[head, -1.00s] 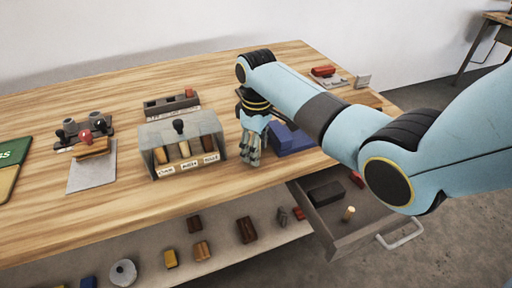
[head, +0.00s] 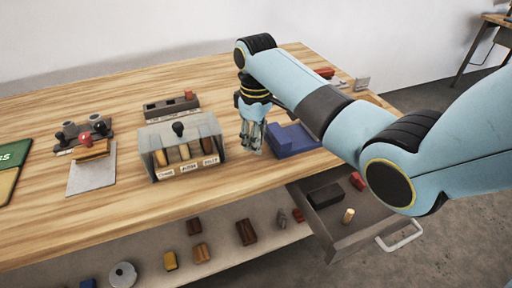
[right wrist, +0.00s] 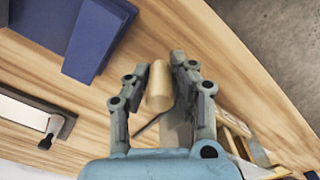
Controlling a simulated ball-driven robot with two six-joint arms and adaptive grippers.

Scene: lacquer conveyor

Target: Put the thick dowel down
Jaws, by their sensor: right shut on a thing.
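My right gripper (head: 251,148) is over the table, between the grey labelled rack and the blue block. In the right wrist view its two fingers (right wrist: 160,80) are closed around a pale wooden thick dowel (right wrist: 159,88), whose rounded side shows between the fingertips. In the head view the fingers mostly hide the dowel. The gap between it and the tabletop (head: 330,100) is hard to judge. My left gripper is not in view.
The grey rack (head: 150,160) with several filled slots stands left of the gripper, and the blue block (head: 290,140) to the right. An open drawer (head: 345,240) at the front holds a small wooden peg (head: 348,216) and blocks. Bare wood lies in front of the rack.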

